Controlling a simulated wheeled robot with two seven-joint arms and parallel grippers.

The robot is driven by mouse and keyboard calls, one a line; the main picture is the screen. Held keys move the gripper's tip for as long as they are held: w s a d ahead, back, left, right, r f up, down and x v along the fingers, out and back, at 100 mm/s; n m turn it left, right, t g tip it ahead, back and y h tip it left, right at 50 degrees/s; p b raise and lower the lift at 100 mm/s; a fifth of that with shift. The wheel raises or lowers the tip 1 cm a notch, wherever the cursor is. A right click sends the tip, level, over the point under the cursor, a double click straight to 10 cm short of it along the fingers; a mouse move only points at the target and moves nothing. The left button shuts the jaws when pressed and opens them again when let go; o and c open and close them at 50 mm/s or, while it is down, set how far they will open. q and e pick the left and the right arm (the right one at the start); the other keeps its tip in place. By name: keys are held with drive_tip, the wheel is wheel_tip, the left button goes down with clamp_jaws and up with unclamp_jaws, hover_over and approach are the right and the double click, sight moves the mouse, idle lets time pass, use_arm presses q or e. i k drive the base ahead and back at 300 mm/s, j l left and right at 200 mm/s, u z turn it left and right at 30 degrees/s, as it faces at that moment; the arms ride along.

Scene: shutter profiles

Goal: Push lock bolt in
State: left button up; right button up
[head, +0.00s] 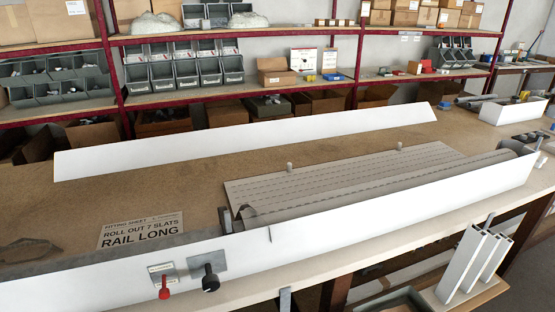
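A red knob (165,288) on a stem and a larger black knob (210,279) stick out from small labelled plates on the front face of the long white front panel (400,213). I cannot tell for certain which one is the lock bolt, or how far either is in. Behind the panel lies a grey slatted shutter (340,178), partly rolled out flat, with its roll (440,172) along the panel. Two small pegs stand at its far edge, one at the left (289,167) and one at the right (400,146). Neither of my grippers is in view.
A sheet (141,231) reading "ROLL OUT 7 SLATS RAIL LONG" lies on the brown bench (130,203). A white rear panel (250,138) stands along the back. White profiles (470,262) stand at the lower right. Shelves with bins and boxes are behind.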

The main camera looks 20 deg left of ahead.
sight(164, 293)
drive_tip(key=u, duration=1.55)
